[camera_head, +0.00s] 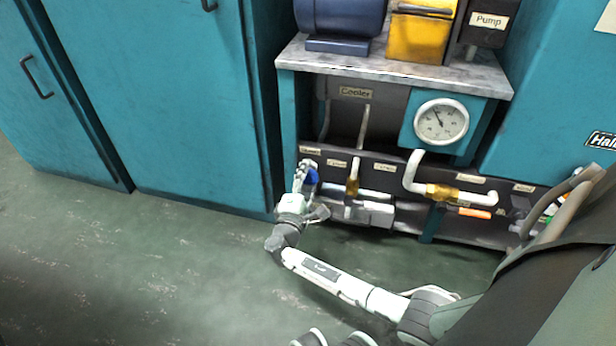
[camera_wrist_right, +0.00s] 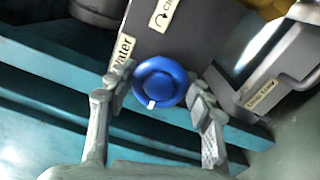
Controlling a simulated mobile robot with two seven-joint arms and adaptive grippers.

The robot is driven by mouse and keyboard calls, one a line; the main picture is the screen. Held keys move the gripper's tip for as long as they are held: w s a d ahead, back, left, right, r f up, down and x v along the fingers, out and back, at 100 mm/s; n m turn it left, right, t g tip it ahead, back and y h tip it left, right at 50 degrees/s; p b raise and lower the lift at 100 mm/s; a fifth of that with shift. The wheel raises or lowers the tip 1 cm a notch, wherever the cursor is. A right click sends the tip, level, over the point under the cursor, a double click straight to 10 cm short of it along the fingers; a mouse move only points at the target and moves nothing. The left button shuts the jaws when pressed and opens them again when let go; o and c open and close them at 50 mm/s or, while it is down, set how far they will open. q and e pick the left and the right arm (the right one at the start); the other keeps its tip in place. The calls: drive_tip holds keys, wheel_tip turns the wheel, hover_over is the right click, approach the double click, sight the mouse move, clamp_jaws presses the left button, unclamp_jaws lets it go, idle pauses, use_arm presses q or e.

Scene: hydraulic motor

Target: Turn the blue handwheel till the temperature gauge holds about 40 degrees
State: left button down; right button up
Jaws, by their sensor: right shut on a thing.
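The blue handwheel (camera_head: 311,177) is at the left end of the low pipe panel, partly hidden by my right gripper (camera_head: 305,172). In the wrist view the handwheel (camera_wrist_right: 160,82) shows face on, with a white mark at its lower rim. The fingers of my right gripper (camera_wrist_right: 163,90) are on its left and right sides, shut on the wheel. The round white temperature gauge (camera_head: 441,121) is on the teal panel at the right; its needle points up and left, and its numbers are too small to read.
A brass valve (camera_head: 352,186) and white pipes stand right of the handwheel. A brass fitting (camera_head: 441,192) and an orange-handled part (camera_head: 475,213) are farther right. A grey tabletop (camera_head: 400,68) juts out above. Teal cabinets (camera_head: 150,90) stand at left. The green floor (camera_head: 150,270) is clear.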

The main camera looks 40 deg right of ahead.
drive_tip(key=shift+d+r, duration=0.1)
drive_tip(key=shift+d, duration=0.05)
idle(0.4)
drive_tip(key=o, duration=1.2)
drive_tip(key=shift+c, duration=0.2)
drive_tip(key=shift+m, duration=0.3)
drive_tip(key=r, duration=0.9)
drive_tip(key=shift+a+r, duration=0.15)
drive_tip(key=shift+a, duration=0.05)
drive_tip(key=shift+w+a+r, duration=0.2)
drive_tip(key=shift+a+r, duration=0.05)
drive_tip(key=shift+r, duration=0.3)
drive_tip(key=shift+f, duration=0.15)
drive_tip(key=shift+d, duration=0.15)
